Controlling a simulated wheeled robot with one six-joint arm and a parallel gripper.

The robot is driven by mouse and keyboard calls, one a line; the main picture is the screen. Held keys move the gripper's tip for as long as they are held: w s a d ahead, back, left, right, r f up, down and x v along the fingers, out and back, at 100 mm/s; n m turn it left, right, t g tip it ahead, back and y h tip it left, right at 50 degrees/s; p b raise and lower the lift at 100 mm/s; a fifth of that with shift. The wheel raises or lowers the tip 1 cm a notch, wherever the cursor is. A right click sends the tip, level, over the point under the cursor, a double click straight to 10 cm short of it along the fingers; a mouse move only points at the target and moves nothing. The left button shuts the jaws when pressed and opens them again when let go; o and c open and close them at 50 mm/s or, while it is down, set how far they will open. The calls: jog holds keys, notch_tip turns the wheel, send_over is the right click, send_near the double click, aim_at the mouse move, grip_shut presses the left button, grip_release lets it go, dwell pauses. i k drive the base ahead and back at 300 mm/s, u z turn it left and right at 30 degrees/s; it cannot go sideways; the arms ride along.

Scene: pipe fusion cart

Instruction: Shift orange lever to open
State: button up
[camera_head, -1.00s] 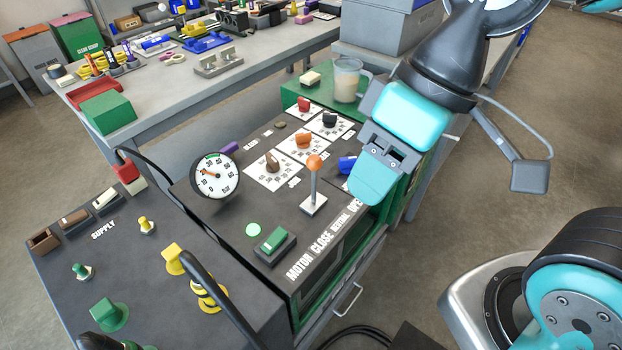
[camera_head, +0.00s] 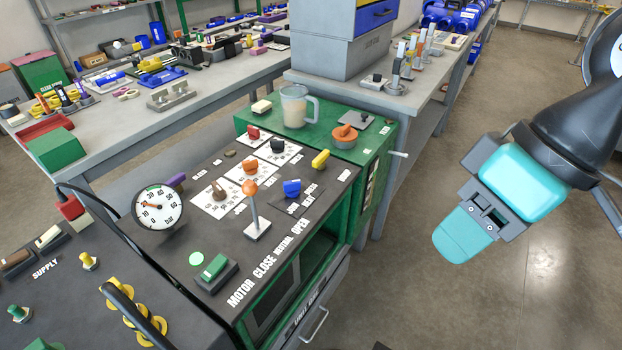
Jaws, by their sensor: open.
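The orange lever (camera_head: 250,188) is a thin metal stick with an orange ball on top, on a pale square base on the dark cart panel. It stands nearly upright. The printed words CLOSE, NEUTRAL and OPEN (camera_head: 300,224) run along the panel's front edge beside it, with OPEN at the right end. My gripper (camera_head: 458,238) is teal and grey, open and empty. It hangs to the right of the cart, in front of the floor, well apart from the lever. Its fingers overlap in this view, so the gap between them is hidden.
A round gauge (camera_head: 157,207), a green switch (camera_head: 214,267), a blue knob (camera_head: 292,188) and a yellow knob (camera_head: 320,159) surround the lever. A green ledge behind holds a mug (camera_head: 294,105) and an orange-topped knob (camera_head: 345,136). Open floor lies right of the cart.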

aim_at(250, 188)
jog(key=z, duration=0.15)
jog(key=k, duration=0.55)
jog(key=u, duration=0.85)
jog(key=i, duration=1)
